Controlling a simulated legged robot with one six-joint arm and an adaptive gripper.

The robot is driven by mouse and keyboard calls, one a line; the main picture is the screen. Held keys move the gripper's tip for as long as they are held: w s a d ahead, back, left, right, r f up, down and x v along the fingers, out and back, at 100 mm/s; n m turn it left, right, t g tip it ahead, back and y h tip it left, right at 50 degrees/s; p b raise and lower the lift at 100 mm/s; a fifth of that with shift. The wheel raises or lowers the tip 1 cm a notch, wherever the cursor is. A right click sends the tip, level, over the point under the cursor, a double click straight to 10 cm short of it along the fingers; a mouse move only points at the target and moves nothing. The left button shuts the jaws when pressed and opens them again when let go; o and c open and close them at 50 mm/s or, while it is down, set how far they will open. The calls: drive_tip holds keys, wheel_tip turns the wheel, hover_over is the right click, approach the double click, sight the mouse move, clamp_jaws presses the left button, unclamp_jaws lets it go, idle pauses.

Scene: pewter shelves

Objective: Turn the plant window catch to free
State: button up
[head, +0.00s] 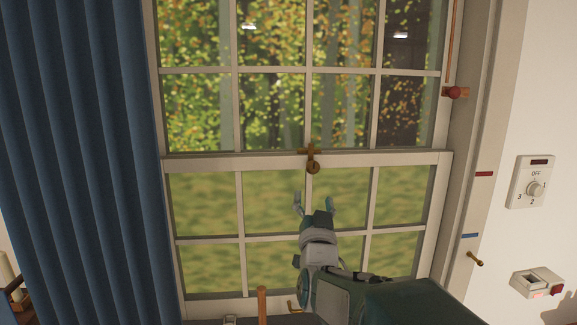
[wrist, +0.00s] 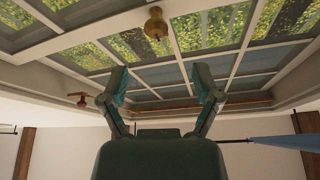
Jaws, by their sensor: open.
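The window catch (head: 313,162) is a small brass fitting with a round knob, set on the middle rail where the upper and lower sashes meet. The brass knob also shows in the wrist view (wrist: 156,24), near the top centre, beyond the fingertips. My gripper (head: 313,202) is below the catch in the head view, pointing up at it with a gap between. In the wrist view my gripper (wrist: 163,82) has its two fingers spread apart with nothing between them. I cannot read which setting the catch is at.
A blue curtain (head: 85,160) hangs at the left. A red knob (head: 454,93) sits on the right frame. A dial plate (head: 534,183) and a switch box (head: 537,283) are on the right wall. A small brass peg (head: 475,258) juts from the right frame. The space before the panes looks clear.

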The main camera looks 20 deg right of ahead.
sight(313, 171)
drive_tip(key=w+d, duration=0.1)
drive_tip(key=w+d+r, duration=0.1)
drive_tip(key=w, duration=0.1)
drive_tip(key=shift+w+d+r, duration=0.15)
drive_tip(key=shift+d+r, duration=0.05)
drive_tip(key=shift+d, duration=0.1)
drive_tip(key=x, duration=0.3)
drive_tip(key=a+x, duration=0.1)
drive_tip(key=x, duration=0.1)
drive_tip(key=shift+w+d+r, duration=0.15)
drive_tip(key=shift+w, duration=0.3)
drive_tip(key=shift+w+d+r, duration=0.1)
drive_tip(key=shift+w, duration=0.05)
drive_tip(key=shift+d, duration=0.3)
drive_tip(key=shift+a, duration=0.15)
clamp_jaws()
